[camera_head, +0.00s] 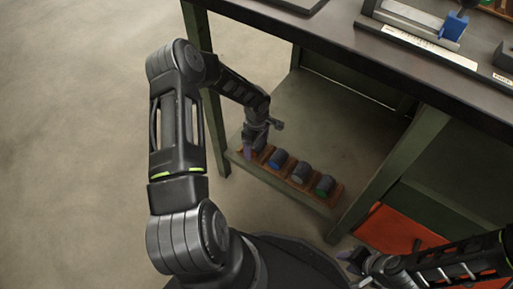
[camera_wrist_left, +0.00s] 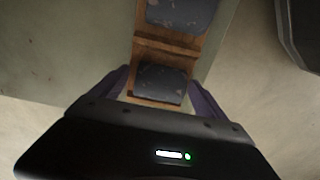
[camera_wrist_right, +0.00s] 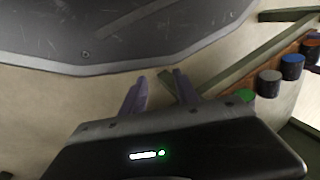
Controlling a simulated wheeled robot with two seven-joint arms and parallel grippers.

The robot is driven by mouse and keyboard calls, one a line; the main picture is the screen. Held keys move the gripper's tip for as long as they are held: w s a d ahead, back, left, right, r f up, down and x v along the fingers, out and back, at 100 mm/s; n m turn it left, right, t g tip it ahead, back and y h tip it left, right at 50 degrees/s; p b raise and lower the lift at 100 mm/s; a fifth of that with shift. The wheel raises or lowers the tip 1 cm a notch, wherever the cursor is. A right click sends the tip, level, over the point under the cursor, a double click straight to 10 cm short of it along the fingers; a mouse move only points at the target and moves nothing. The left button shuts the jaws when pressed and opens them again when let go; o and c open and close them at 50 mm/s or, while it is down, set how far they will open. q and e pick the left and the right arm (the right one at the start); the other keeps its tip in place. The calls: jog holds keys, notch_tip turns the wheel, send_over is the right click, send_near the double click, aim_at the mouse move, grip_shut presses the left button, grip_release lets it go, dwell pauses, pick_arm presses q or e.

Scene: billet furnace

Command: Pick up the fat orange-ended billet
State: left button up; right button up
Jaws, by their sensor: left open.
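A row of dark billets lies in a wooden rack on the low shelf. My left gripper (camera_head: 248,153) is over the far left place of the row. In the left wrist view its fingers (camera_wrist_left: 158,88) are apart on either side of a dark billet (camera_wrist_left: 160,84); contact cannot be told. Its end colour is hidden there. In the right wrist view the billet at the far end of the row (camera_wrist_right: 309,46) shows an orange-brown end, partly cut off. My right gripper (camera_wrist_right: 160,92) is open and empty, away from the rack.
The other billets have a blue end (camera_head: 278,158), a grey-brown end (camera_head: 301,173) and a green end (camera_head: 325,186). The green table legs (camera_head: 390,170) and dark tabletop (camera_head: 400,65) stand around and above the shelf. Open floor (camera_head: 80,120) lies to the left.

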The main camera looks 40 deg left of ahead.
dwell(0.6)
pick_arm(q)
grip_shut()
dwell(0.8)
jog(key=shift+w, duration=0.1)
